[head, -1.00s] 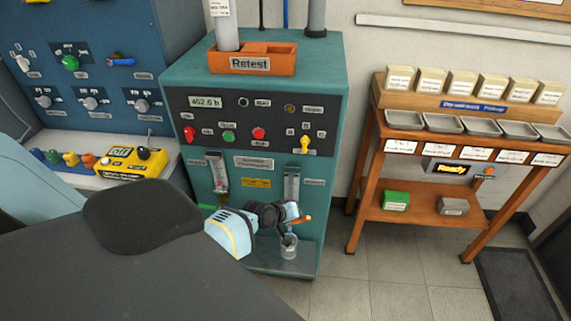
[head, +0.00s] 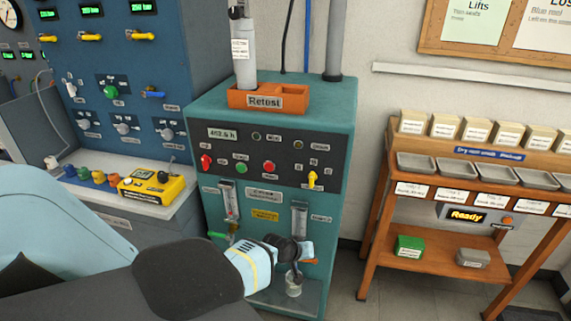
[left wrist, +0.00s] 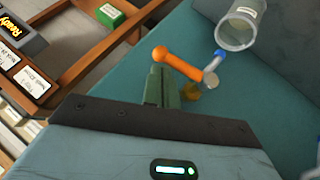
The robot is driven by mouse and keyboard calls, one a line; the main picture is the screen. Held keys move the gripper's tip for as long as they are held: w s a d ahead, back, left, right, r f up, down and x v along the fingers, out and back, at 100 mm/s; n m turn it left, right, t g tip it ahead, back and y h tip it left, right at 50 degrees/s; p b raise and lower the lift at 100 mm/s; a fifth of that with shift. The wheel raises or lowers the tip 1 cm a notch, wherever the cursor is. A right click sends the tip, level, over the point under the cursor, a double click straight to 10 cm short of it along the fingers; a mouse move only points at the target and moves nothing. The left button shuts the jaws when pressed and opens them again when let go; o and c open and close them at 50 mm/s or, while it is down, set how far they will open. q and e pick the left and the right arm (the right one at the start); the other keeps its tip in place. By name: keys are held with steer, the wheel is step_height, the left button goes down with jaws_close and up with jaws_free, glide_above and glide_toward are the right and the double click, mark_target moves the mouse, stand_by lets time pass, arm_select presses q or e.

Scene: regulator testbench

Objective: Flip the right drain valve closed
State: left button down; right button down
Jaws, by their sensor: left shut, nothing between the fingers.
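The right drain valve's orange lever (left wrist: 178,64) lies at a slant across the left wrist view, with a blue-tipped metal spout (left wrist: 212,64) and a brass fitting (left wrist: 191,92) beside it. In the head view only a bit of the orange lever (head: 310,261) shows, past my gripper. My left gripper (head: 304,248) is at the front of the teal bench, below the right flow tube (head: 299,219). Its fingers (left wrist: 161,84) are shut and empty, their tips right by the lever; I cannot tell if they touch. My right gripper is not in view.
A clear jar (head: 293,285) stands on the bench's lower ledge under the right valve; it also shows in the left wrist view (left wrist: 236,34). The left valve's green handle (head: 217,236) is left of my wrist. A wooden rack (head: 376,210) stands to the right, across open floor.

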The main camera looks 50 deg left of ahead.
arm_select(q)
steer(key=shift+w+d+f, duration=0.1)
steer(key=shift+d+f, duration=0.1)
steer(key=shift+f, duration=0.1)
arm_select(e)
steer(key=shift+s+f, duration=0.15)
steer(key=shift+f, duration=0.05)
arm_select(q)
steer(key=shift+d, duration=0.1)
stand_by(0.3)
